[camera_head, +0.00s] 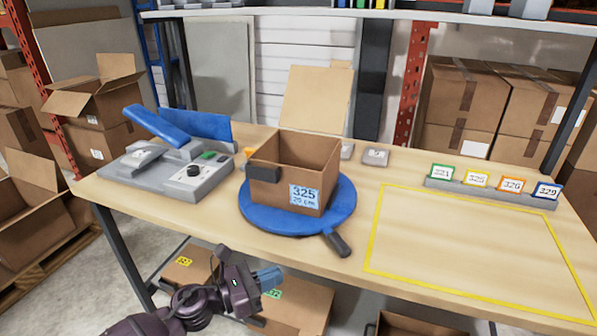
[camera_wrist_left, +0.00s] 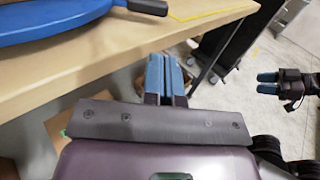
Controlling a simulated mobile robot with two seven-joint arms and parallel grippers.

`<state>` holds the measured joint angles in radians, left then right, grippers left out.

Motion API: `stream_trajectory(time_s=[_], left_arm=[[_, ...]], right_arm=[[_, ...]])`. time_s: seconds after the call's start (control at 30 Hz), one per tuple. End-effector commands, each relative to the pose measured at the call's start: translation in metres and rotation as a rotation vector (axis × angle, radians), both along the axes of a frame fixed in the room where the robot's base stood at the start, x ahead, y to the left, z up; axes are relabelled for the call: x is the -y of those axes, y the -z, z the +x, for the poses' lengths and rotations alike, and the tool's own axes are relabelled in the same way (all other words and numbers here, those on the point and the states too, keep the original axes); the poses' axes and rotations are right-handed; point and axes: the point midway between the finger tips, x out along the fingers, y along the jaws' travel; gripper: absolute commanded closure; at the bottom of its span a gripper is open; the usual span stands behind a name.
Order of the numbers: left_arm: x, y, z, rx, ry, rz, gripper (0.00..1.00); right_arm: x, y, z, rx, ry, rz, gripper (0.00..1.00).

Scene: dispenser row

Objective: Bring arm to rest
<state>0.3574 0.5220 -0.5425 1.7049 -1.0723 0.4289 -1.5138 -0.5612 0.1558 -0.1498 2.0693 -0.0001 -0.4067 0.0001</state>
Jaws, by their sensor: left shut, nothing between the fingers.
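My left gripper (camera_head: 268,278) is in front of the table's front edge, below the tabletop, in the head view. Its blue fingers are shut and empty. They also show together in the left wrist view (camera_wrist_left: 164,75), beside the table edge. My right gripper (camera_wrist_left: 267,83) shows at the right of the left wrist view, with blue fingertips, away from the table. Whether it is open or shut is too small to tell. It is not in the head view.
The wooden table (camera_head: 205,232) holds a blue turntable (camera_head: 262,217) with a black handle, an open box (camera_head: 270,195) labelled 325, and a grey device (camera_head: 190,185) with a blue lever. The yellow-outlined area (camera_head: 470,250) is empty. Cartons (camera_head: 300,305) stand beneath the table.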

Motion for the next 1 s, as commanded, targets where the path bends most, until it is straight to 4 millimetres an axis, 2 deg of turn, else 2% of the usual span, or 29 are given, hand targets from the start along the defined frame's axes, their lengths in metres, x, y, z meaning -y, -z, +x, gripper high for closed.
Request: stream_trajectory(time_s=[0.17,0.27,0.43,0.57,0.67,0.77,0.9,1.0], left_arm=[[-0.003,-0.001,0.005,-0.124,-0.035,-0.077,1.0],[-0.007,-0.009,0.014,-0.296,-0.094,-0.224,1.0],[-0.022,-0.041,0.033,-0.634,-0.198,-0.61,1.0],[-0.044,-0.045,0.034,-0.942,-0.277,-0.979,1.0],[-0.067,-0.033,0.024,-1.194,-0.34,-1.301,1.0],[-0.093,-0.009,0.003,-1.427,-0.409,-1.637,1.0],[-0.123,0.028,-0.036,-1.645,-0.498,-2.025,1.0],[-0.141,0.054,-0.069,-1.736,-0.561,-2.253,1.0]], right_arm=[[0.0,0.0,-0.001,-0.002,0.0,-0.001,0.57],[0.0,0.0,-0.001,-0.002,0.0,0.0,0.57],[-0.001,0.0,-0.001,0.001,0.004,0.004,0.57],[-0.003,-0.002,0.001,0.007,0.009,0.01,0.57],[-0.004,-0.003,0.001,0.009,0.011,0.013,0.57],[-0.004,-0.004,0.001,0.01,0.011,0.013,0.57],[-0.003,-0.004,0.001,0.009,0.011,0.012,0.57],[-0.002,-0.004,0.0,0.006,0.01,0.01,0.57]])
